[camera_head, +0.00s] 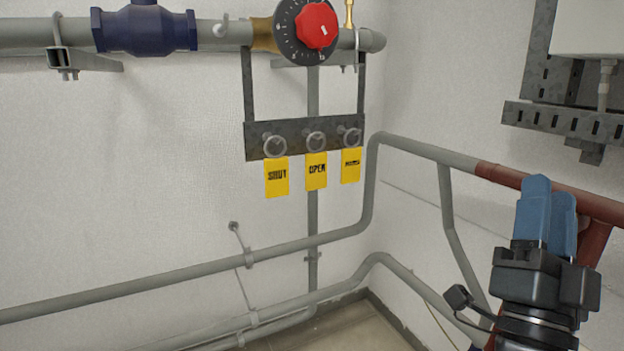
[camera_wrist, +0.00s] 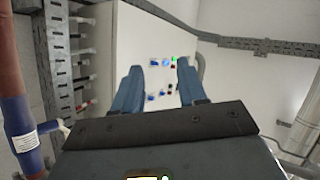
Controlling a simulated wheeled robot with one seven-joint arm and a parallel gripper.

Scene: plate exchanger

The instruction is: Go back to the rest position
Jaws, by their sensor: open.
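My gripper (camera_head: 551,190) is at the lower right of the head view, its blue fingers pointing up, in front of the pipes and the right wall. In the wrist view my gripper (camera_wrist: 160,75) has its two blue fingers apart with nothing between them. Beyond the fingers in the wrist view is a white cabinet (camera_wrist: 140,48) with small coloured buttons and lights on its face. Nothing is held and no object touches the fingers.
Yellow tags (camera_head: 277,178) hang from a metal bracket (camera_head: 254,138) below a red knob (camera_head: 316,25) on a black dial. A grey pipe (camera_head: 150,285) and a red-brown pipe (camera_head: 502,176) run along the walls near my arm. A cable tray (camera_head: 565,122) is at upper right.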

